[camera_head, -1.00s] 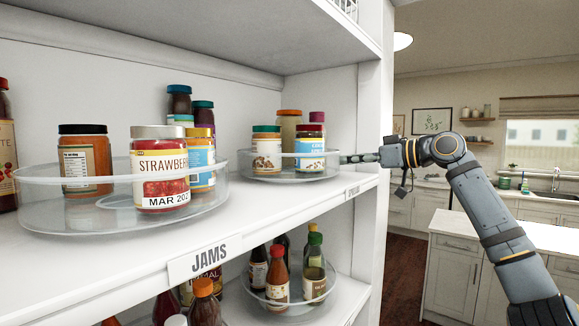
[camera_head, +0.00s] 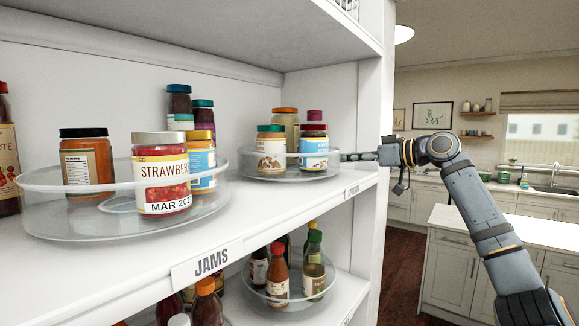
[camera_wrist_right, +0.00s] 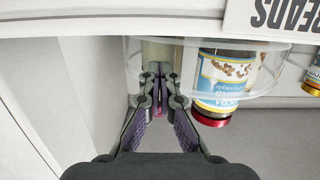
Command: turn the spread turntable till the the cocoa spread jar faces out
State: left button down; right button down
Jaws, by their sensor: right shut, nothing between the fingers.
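The spread turntable (camera_head: 262,174) is a clear round tray at the far end of the middle shelf. The cocoa spread jar (camera_head: 314,148), with a dark red lid and blue label, stands at its front right; it also shows upside down in the wrist view (camera_wrist_right: 222,75). A green-lidded jar (camera_head: 271,151) is at the front left. An orange-lidded jar (camera_head: 286,124) and a magenta-lidded one (camera_head: 315,116) stand behind. My right gripper (camera_head: 346,156) is shut and empty at the turntable's right rim, beside the cocoa jar; contact is unclear. My left gripper is out of view.
The jam turntable (camera_head: 75,232) with the strawberry jar (camera_head: 161,177) stands nearer on the same shelf. A white upright panel (camera_head: 371,120) is close beside my right gripper. Bottles stand on the lower shelf's turntable (camera_head: 290,300). A counter (camera_head: 500,225) is at right.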

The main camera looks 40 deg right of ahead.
jog(key=shift+s+d, duration=0.1)
jog(key=shift+s+d+f+b, duration=0.1)
jog(key=shift+s+d+b, duration=0.25)
jog(key=shift+d, duration=0.1)
jog(key=shift+s+d, duration=0.7)
jog(key=shift+d, duration=0.05)
jog(key=shift+w+r, duration=0.1)
jog(key=shift+r, duration=0.75)
notch_tip(320, 180, up, 8)
jog(key=shift+r, duration=0.25)
